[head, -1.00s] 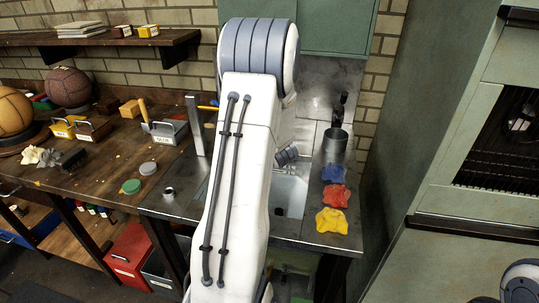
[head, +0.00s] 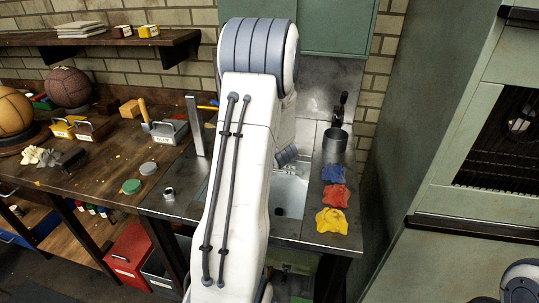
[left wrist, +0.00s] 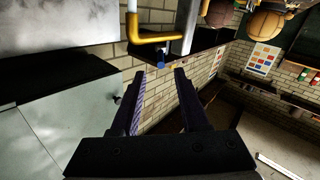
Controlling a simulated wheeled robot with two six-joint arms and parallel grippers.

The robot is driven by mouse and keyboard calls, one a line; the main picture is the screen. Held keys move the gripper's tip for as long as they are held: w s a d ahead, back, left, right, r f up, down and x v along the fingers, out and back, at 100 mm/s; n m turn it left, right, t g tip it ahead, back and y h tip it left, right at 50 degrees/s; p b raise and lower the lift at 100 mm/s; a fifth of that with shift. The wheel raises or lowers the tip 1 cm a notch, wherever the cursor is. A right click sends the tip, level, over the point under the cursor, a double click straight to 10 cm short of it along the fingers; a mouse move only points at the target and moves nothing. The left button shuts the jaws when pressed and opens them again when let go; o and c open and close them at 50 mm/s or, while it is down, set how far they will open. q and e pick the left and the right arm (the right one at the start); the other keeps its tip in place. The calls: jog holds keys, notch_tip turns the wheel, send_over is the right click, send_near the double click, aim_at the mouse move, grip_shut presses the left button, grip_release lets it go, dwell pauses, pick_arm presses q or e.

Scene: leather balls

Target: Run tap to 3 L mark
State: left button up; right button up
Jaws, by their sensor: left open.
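The sink (head: 290,190) is set in a metal counter in the head view, partly hidden behind my left arm. A thin yellow piece (head: 208,108) shows left of that arm, but I cannot tell whether it is the tap. In the left wrist view, my left gripper (left wrist: 160,72) is open, with nothing seen held between its fingers. A bent yellow pipe (left wrist: 155,38) lies beyond the fingertips, with a small blue part (left wrist: 161,66) near the gap between them. No volume mark is readable. My right gripper is out of view.
A grey metal pot (head: 335,145) stands at the counter's back right. A metal upright (head: 195,125) stands left of my arm. A grey caddy (head: 171,133) sits on the wooden bench.

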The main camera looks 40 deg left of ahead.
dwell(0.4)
pick_arm(q)
jog(key=c, duration=0.6)
jog(key=shift+w+r+m+p, duration=0.25)
jog(key=shift+m+p, duration=0.05)
jog(key=shift+p, duration=0.1)
grip_shut()
jog(key=w+d+r+m+g+p, duration=0.1)
jog(key=w+d+m+g+p, duration=0.45)
jog(key=m+p, duration=0.75)
jog(key=s+a+f+m+t+p, duration=0.1)
jog(key=s+a+m+p, duration=0.1)
jog(key=a, duration=0.8)
jog(key=shift+s+a+p, duration=0.15)
jog(key=shift+s+p, duration=0.2)
jog(key=shift+p, duration=0.2)
